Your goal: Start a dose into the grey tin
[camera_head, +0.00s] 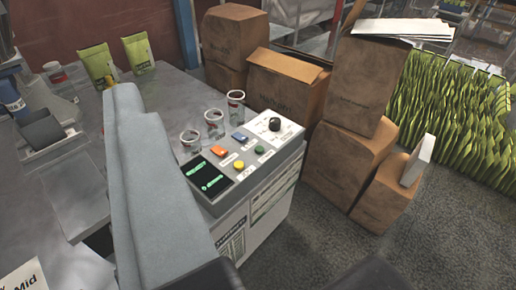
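The control panel (250,172) stands in the middle of the view. It has a dark display (208,180) with green characters, an orange button (219,150), a blue button (238,137), a yellow button (238,165), a green button (259,149) and a black knob (274,125). Its small labels are too small to read. I cannot make out a grey tin. My gripper (295,277) shows only as two dark, separated shapes at the bottom edge, with nothing seen between them. It is in front of the panel, not touching it.
Several clear jars (214,122) stand behind the panel. A grey slanted housing (155,190) rises left of it. Green pouches (138,53) and a grey-blue device (40,125) are on the grey table (95,85). Cardboard boxes (345,160) stand right; carpet (320,235) is clear in front.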

